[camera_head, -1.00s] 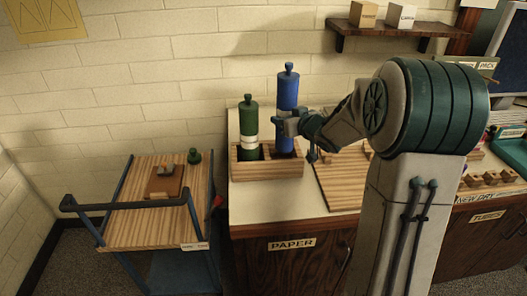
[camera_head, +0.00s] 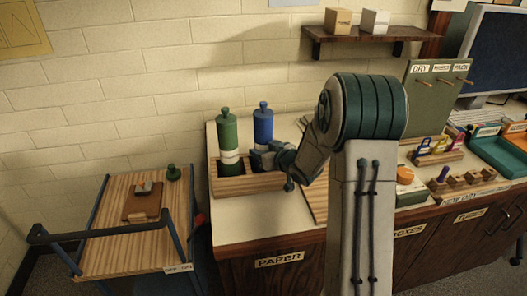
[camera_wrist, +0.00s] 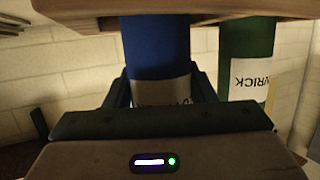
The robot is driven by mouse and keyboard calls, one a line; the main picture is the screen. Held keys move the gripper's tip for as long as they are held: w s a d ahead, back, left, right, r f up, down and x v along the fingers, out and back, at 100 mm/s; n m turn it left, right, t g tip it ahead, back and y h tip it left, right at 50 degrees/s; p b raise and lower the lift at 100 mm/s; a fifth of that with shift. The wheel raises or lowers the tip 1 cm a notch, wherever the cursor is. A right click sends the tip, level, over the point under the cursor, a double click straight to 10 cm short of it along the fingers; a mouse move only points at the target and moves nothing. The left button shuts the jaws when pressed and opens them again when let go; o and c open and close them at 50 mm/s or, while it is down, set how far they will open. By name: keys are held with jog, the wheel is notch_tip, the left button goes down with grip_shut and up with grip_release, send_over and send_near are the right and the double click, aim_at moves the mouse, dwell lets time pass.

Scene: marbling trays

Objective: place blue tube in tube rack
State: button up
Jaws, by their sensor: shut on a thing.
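The blue tube (camera_head: 263,124) stands upright in the right part of the wooden tube rack (camera_head: 235,186), beside the green tube (camera_head: 228,132). My gripper (camera_head: 262,157) is shut around the blue tube low on its body, near its white label. In the wrist view, which is upside down, the blue tube (camera_wrist: 155,50) runs into the rack (camera_wrist: 250,8) at the top edge. The green tube (camera_wrist: 243,60) stands apart to its right. The blue tube's lower end is hidden by the rack, so I cannot tell whether it rests on the bottom.
The rack stands at the left end of the paper counter (camera_head: 235,228), near the wall. A wooden board (camera_head: 314,200) lies right of it, partly behind my arm. A blue-framed cart (camera_head: 110,255) stands to the left. A shelf (camera_head: 365,36) with two boxes hangs above.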

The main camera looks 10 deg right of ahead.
jog(key=shift+f, duration=0.1)
jog(key=shift+f, duration=0.15)
jog(key=o, duration=1)
